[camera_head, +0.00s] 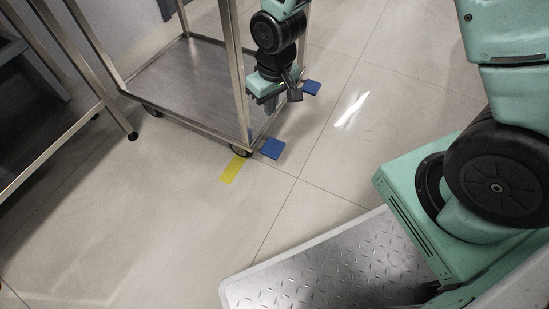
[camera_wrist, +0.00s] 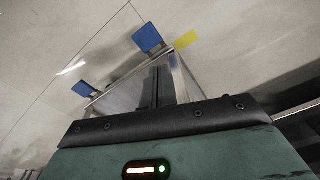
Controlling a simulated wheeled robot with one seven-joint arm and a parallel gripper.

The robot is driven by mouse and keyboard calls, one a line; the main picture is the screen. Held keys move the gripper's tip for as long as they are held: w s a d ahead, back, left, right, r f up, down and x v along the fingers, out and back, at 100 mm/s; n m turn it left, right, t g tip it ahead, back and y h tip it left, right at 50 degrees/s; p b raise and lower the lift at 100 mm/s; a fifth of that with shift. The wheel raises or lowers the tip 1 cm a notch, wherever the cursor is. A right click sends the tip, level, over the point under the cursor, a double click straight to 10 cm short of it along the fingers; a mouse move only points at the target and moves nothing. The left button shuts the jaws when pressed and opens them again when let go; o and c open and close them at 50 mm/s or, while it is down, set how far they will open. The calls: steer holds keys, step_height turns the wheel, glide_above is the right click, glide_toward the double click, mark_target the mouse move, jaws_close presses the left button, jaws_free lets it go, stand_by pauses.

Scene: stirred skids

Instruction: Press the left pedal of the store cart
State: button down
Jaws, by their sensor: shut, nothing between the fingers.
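The store cart (camera_head: 190,75) is a steel frame with a low grey deck, at upper left in the head view. Two blue pedals stick out from its right side near the floor. The nearer, left-hand blue pedal (camera_head: 271,148) is by the front corner post; it also shows in the wrist view (camera_wrist: 148,38). The farther blue pedal (camera_head: 312,87) is up and right of it, and shows in the wrist view (camera_wrist: 84,89). My gripper (camera_head: 284,99) is shut and empty, above the cart's right edge between the pedals in the picture. I see no contact with either pedal.
A yellow floor mark (camera_head: 232,170) lies beside the cart's front corner and wheel. Another metal frame (camera_head: 90,110) stands at far left. The tiled floor right of and in front of the pedals is clear.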

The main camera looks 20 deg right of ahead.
steer(key=b, duration=0.7)
glide_toward(275, 148)
steer(key=shift+s+a+r+m, duration=0.1)
steer(key=shift+s+r+m, duration=0.1)
steer(key=shift+r+m, duration=0.1)
steer(key=shift+f, duration=0.1)
steer(key=f+b, duration=0.4)
steer(key=b, duration=0.1)
steer(key=f+b, duration=0.2)
steer(key=f, duration=0.1)
steer(key=shift+w+a+b, duration=0.1)
steer(key=shift+w+b, duration=0.2)
steer(key=shift+b, duration=0.05)
